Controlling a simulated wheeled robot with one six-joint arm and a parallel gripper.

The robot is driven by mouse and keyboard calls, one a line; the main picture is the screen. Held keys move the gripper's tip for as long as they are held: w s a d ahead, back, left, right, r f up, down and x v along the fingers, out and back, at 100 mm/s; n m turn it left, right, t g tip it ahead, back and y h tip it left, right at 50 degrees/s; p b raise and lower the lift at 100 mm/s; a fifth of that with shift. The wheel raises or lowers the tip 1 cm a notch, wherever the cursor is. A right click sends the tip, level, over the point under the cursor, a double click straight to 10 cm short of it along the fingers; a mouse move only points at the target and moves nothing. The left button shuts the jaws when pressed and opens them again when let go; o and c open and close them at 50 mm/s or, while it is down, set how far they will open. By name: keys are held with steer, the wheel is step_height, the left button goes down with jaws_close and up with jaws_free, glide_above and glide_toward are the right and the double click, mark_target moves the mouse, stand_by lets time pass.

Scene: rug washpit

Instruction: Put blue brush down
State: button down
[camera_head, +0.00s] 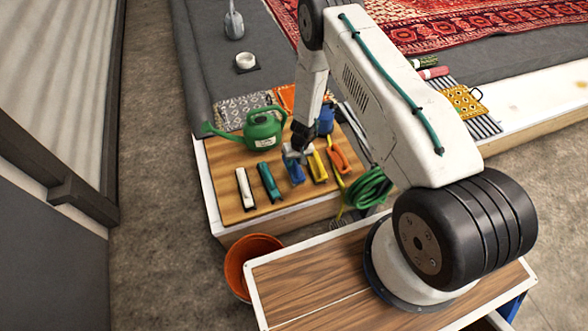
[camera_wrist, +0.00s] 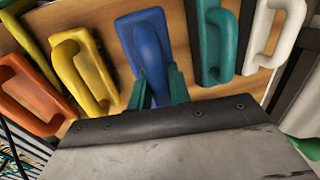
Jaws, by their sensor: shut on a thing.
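The blue brush (camera_head: 294,173) is at the middle of a row of brushes over the wooden tabletop (camera_head: 232,212). My gripper (camera_head: 294,156) is directly above it, pointing down. In the wrist view the blue brush (camera_wrist: 147,40) lies between the two teal fingertips (camera_wrist: 159,90), which are shut on it. I cannot tell whether its underside touches the wood. A teal brush (camera_head: 268,182) and a white brush (camera_head: 245,188) are to its left, and a yellow brush (camera_head: 317,167) and an orange brush (camera_head: 338,156) to its right.
A green watering can (camera_head: 263,131) stands behind the row, close to my arm. A blue container (camera_head: 326,119) is at the back right. A green hose coil (camera_head: 369,188) is right of the tabletop, and an orange bucket (camera_head: 240,265) stands in front of it.

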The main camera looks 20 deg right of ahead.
steer(key=shift+f, duration=2.05)
steer(key=shift+f, duration=0.15)
steer(key=c, duration=1.3)
jaws_free()
step_height(320, 180, up, 31)
steer(key=w, duration=0.3)
steer(key=s+r+n+y, duration=0.1)
steer(key=s+r, duration=0.3)
steer(key=r, duration=0.7)
steer(key=s+r, duration=0.3)
steer(key=r, duration=0.7)
steer(key=s+r+h, duration=0.1)
steer(key=s+r, duration=1.2)
steer(key=s, duration=0.2)
steer(key=s+d+r+h, duration=0.1)
steer(key=s+r, duration=0.1)
steer(key=s, duration=0.5)
steer(key=s+d+r+m+t+h, duration=0.1)
steer(key=s+d+r, duration=0.1)
steer(key=s, duration=0.6)
steer(key=shift+s, duration=0.3)
